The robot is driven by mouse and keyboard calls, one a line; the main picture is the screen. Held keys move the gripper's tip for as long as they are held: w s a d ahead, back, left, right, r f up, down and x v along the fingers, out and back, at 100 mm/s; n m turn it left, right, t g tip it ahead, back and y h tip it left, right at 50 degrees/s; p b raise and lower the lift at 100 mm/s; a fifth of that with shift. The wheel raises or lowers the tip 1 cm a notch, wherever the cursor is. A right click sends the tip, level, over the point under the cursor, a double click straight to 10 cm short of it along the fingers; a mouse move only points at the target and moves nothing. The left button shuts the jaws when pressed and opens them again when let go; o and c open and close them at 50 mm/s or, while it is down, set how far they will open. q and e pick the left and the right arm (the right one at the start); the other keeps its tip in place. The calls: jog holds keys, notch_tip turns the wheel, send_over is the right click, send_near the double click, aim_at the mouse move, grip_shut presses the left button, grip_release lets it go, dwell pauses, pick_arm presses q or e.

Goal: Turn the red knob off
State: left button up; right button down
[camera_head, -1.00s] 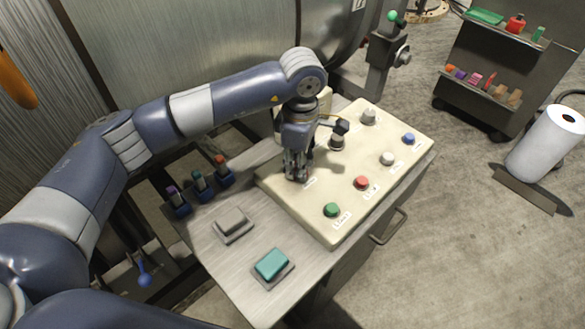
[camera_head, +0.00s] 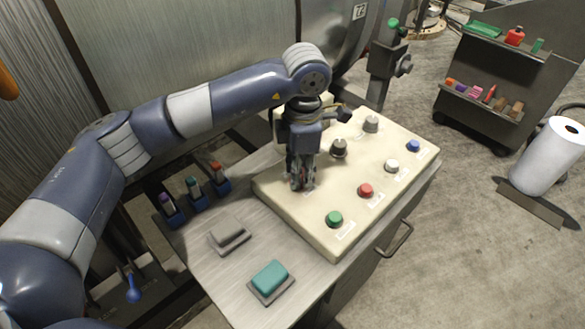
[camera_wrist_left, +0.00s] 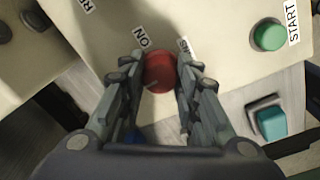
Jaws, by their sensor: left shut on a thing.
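The red knob (camera_wrist_left: 159,72) shows in the left wrist view, between the two fingers of my left gripper (camera_wrist_left: 160,80). The fingers are closed on its sides. A pale line on the knob's face points to the lower left, and a label reading ON is just beside it. In the head view my left gripper (camera_head: 301,186) reaches straight down onto the left part of the cream control panel (camera_head: 318,225), and the fingers largely hide the knob there. My right gripper is not in view.
The panel also carries a green button (camera_head: 334,219), a red button (camera_head: 365,190), a white button (camera_head: 391,166), a blue button (camera_head: 413,146) and grey knobs (camera_head: 338,148). A teal block (camera_head: 269,277) and a grey block (camera_head: 227,232) sit on the bench in front.

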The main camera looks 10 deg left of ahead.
pick_arm(q)
jog(key=shift+s+a+f, duration=0.1)
jog(key=shift+s+f, duration=0.05)
jog(key=o, duration=1.1)
jog(key=shift+r, duration=0.35)
jog(key=r, duration=1.1)
jog(key=shift+s+r, duration=0.25)
jog(key=shift+r, duration=0.1)
jog(key=shift+r, duration=0.1)
